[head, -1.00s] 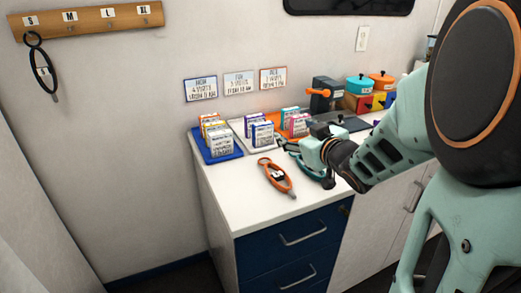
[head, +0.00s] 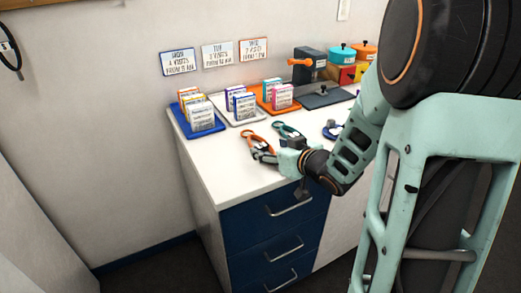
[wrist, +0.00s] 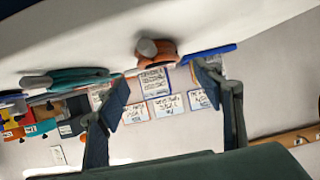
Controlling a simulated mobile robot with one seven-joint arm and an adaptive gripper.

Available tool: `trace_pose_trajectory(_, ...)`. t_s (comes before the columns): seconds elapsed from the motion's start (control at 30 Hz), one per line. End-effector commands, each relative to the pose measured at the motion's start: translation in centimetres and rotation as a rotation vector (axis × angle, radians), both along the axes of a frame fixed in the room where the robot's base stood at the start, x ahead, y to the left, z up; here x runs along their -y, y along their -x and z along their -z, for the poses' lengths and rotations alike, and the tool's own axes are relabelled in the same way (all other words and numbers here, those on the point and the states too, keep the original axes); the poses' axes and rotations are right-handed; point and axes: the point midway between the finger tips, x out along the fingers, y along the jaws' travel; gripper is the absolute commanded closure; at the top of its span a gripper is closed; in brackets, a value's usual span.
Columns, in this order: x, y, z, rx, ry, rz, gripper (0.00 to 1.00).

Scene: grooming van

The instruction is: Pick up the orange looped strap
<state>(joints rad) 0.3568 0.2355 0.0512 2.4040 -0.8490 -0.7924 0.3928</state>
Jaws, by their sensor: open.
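The orange looped strap (head: 256,140) lies on the white counter, in front of the trays. My gripper (head: 264,156) is at the strap's near end in the head view and covers part of it. In the wrist view, which looks upside down, the strap (wrist: 160,55) shows end-on as an orange shape with a grey part, between and beyond the fingers of my gripper (wrist: 160,94). The fingers are spread wide with nothing between them. I cannot tell how far the strap is from the fingertips.
A teal strap (head: 287,131) lies just right of the orange one, and a blue one (head: 331,131) farther right. Behind stand a blue tray (head: 208,128), a white tray (head: 222,106) and an orange tray (head: 262,103) with small boxes. The counter's front left is clear.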

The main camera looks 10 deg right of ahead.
Motion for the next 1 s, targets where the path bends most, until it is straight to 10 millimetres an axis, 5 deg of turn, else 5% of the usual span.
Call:
trace_pose_trajectory(0.23,-1.2,-2.9,1.8,0.000,0.001,-0.001,0.39)
trace_pose_trajectory(0.53,-1.3,-3.3,1.8,0.000,-0.001,0.001,0.39)
trace_pose_trajectory(1.0,-1.2,-3.3,1.8,0.001,0.000,0.001,0.91)
